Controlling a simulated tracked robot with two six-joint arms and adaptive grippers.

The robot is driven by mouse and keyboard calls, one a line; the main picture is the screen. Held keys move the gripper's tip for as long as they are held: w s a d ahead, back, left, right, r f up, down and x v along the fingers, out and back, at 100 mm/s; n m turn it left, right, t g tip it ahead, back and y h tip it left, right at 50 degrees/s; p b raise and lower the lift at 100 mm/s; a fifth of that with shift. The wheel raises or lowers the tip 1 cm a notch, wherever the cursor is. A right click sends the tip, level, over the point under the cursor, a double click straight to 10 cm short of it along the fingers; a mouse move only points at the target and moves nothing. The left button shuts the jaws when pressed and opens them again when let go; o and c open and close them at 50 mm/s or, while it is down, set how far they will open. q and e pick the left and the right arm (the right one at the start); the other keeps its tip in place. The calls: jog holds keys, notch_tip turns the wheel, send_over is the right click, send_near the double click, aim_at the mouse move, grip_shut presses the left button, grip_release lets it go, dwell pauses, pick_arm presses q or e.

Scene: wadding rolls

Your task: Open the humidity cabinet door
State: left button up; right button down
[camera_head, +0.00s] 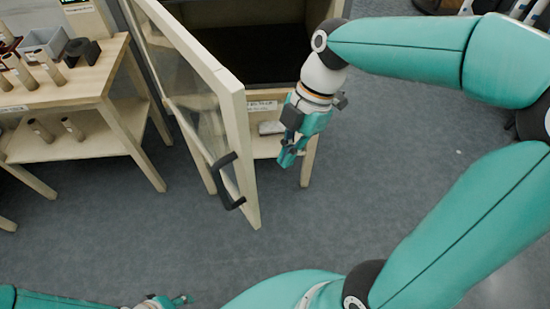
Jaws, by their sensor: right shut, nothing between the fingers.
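The humidity cabinet (246,20) stands at the top middle, with a dark interior showing. Its door (238,140), a pale wooden frame with a clear pane, stands swung open toward me on the left side. A black handle (222,182) is on the door's outer face near its free edge. My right gripper (286,160) is shut and empty, pointing down in front of the cabinet opening, to the right of the door and apart from the handle. My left gripper (182,300) is at the bottom edge, low and far from the door; its fingers are too small to judge.
A wooden side table (75,90) at the left holds a grey tray (45,42), a black object (80,50) and several brown rolls, with more on its lower shelf. A white item (270,128) lies below the cabinet opening. The grey floor between is clear.

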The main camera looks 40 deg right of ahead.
pick_arm(q)
jog(key=shift+r, duration=0.55)
pick_arm(e)
jog(key=shift+a+r, duration=0.15)
jog(key=shift+a, duration=1.45)
jog(key=shift+a, duration=0.1)
